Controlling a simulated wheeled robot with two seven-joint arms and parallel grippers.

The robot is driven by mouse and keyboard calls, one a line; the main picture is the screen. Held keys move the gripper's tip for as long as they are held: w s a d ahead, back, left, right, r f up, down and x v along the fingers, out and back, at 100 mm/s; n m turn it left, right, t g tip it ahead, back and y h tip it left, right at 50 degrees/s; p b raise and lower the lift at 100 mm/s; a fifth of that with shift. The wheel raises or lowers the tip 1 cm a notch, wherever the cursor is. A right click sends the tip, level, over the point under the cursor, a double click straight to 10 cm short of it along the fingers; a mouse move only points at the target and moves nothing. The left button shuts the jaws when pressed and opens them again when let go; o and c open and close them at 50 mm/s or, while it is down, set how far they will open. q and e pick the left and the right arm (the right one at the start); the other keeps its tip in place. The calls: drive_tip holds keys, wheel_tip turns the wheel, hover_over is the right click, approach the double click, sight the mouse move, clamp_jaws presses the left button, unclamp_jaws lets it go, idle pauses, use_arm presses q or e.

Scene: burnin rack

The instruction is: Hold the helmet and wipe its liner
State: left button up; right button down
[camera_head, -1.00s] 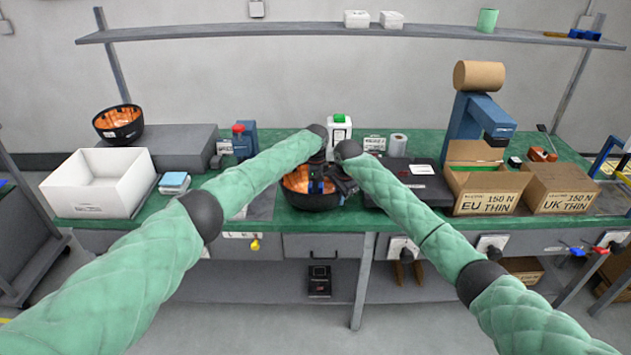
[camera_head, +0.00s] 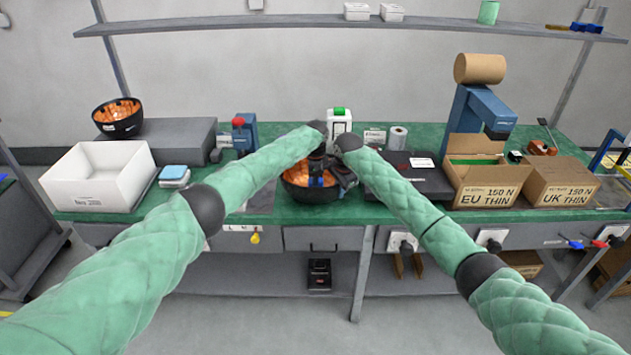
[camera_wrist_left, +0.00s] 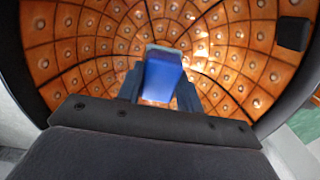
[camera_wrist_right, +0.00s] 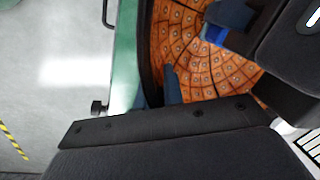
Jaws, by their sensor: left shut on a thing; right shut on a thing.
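The helmet (camera_head: 296,199) lies open side up on the green bench, a black shell with an orange, studded liner. The liner (camera_wrist_left: 85,45) fills most of the left wrist view. My left gripper (camera_wrist_left: 160,88) is inside the helmet, shut on a blue wiping block (camera_wrist_left: 163,76) held over the liner; contact with the liner is hard to tell. My right gripper (camera_wrist_right: 157,90) is at the helmet's right side, shut on its rim (camera_wrist_right: 145,50). Its fingertips are partly hidden behind its mount. My arms cover part of the helmet in the head view.
A second orange-lined helmet (camera_head: 118,128) sits on a grey block (camera_head: 178,146) at the left. A white bin (camera_head: 92,192) stands at the bench's left front. A dark flat case (camera_head: 412,182) and cardboard boxes (camera_head: 487,199) lie right of the helmet. A white bottle (camera_head: 339,123) stands behind.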

use_arm(q)
drive_tip(key=shift+f, duration=1.1)
idle(0.4)
drive_tip(key=shift+a+r, duration=0.1)
drive_tip(key=shift+a, duration=0.35)
drive_tip(key=shift+d, duration=0.9)
drive_tip(key=shift+a, duration=0.15)
drive_tip(key=shift+a, duration=0.8)
drive_tip(key=shift+d, duration=0.15)
